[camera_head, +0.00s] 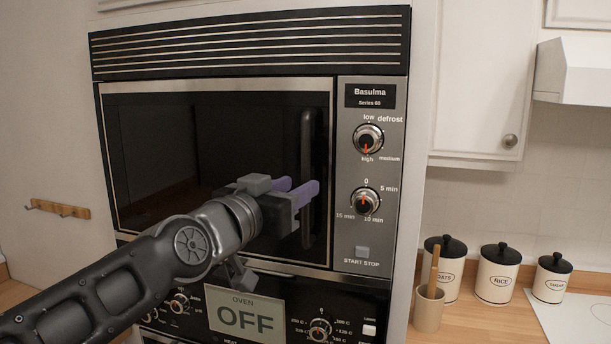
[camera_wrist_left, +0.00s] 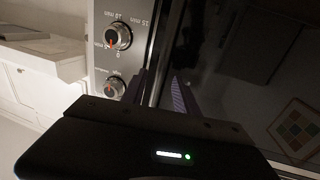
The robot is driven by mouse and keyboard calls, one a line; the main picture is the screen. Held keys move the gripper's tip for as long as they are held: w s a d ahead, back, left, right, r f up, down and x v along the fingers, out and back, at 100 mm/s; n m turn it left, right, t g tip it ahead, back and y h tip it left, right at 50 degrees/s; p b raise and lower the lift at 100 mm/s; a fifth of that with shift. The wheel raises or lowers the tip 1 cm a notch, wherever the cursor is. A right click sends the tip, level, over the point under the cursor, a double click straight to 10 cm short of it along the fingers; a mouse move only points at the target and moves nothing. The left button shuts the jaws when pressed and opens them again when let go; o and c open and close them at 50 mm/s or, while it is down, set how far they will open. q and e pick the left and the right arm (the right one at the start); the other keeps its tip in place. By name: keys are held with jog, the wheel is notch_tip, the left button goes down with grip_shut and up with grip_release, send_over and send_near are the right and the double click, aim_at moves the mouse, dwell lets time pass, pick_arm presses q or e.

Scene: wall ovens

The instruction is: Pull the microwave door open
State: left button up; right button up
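The microwave door (camera_head: 165,150) is a dark glass panel in a metal frame, closed flush in the wall unit. Its handle (camera_head: 308,135) is a dark vertical bar near the door's right edge. My left gripper (camera_head: 304,184) is at the handle's mid-height, with purple-lined fingers pointing to the door. The fingers stand apart, and one overlaps the handle in the head view. I cannot tell whether the handle lies between them or is touched. In the left wrist view the fingers (camera_wrist_left: 160,92) are apart in front of the dark door. My right gripper is not in view.
A control panel with two knobs (camera_head: 367,138) is right of the door. The oven display (camera_head: 246,317) reads OFF below my left arm. Canisters (camera_head: 498,275) and a cup (camera_head: 428,308) stand on the right counter. A wooden hook rail (camera_head: 57,209) is on the left wall.

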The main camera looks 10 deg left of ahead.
pick_arm(q)
jog(key=p+x, duration=0.1)
jog(key=x, duration=0.3)
grip_shut()
dwell(0.4)
dwell(1.0)
